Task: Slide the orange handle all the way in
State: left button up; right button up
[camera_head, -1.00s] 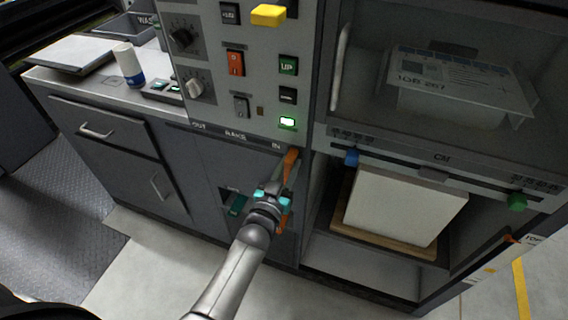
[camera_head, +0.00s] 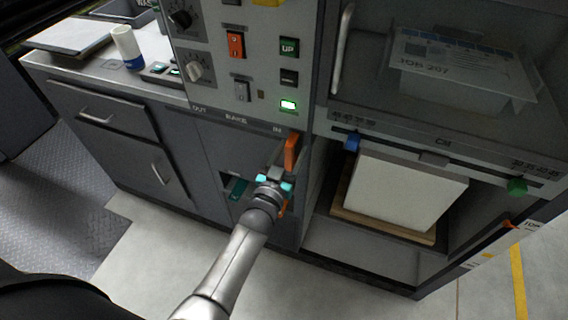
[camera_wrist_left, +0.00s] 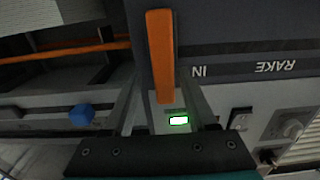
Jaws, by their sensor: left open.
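The upright orange handle (camera_head: 291,152) is on the grey front panel, just right of the IN end of the label strip reading OUT, RAKE, IN. It also shows in the left wrist view (camera_wrist_left: 160,55), running down toward the space between my fingers. My left gripper (camera_head: 276,174) is open at the handle's lower part and hides some of it. In the left wrist view my left gripper (camera_wrist_left: 172,108) has its fingers apart, with the handle's end seen between them. Whether a finger touches the handle, I cannot tell. My right gripper is not in view.
A green tab (camera_head: 237,188) sits in a slot left of my gripper. To the right, an open bay holds a white block (camera_head: 405,205) on a wooden board, below a rail with a blue knob (camera_head: 351,141) and a green knob (camera_head: 517,186). Switches fill the panel above.

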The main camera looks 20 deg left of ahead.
pick_arm(q)
jog(key=s+p, duration=0.2)
jog(key=s, duration=1.3)
jog(key=shift+a, duration=0.25)
jog(key=s+d+f+m+g, duration=0.1)
jog(key=s+f+g, duration=0.45)
jog(key=f, duration=0.65)
jog(key=s+f+g, duration=0.4)
jog(key=s+f, duration=0.2)
jog(key=f, duration=0.7)
jog(key=s+a+f+g, duration=0.1)
jog(key=s+f+g, duration=0.1)
jog(key=s, duration=0.4)
jog(key=s+a+f+g, duration=0.2)
jog(key=s+f+g, duration=0.1)
jog(key=s, duration=0.4)
jog(key=s+a+f+m+g+b, duration=0.1)
jog(key=s+f+g, duration=0.1)
jog(key=s+f, duration=0.3)
jog(key=shift+s+a+y, duration=0.2)
jog(key=shift+s+y, duration=0.1)
jog(key=shift+s, duration=0.65)
jog(key=shift+f+g, duration=0.1)
jog(key=shift+g, duration=0.15)
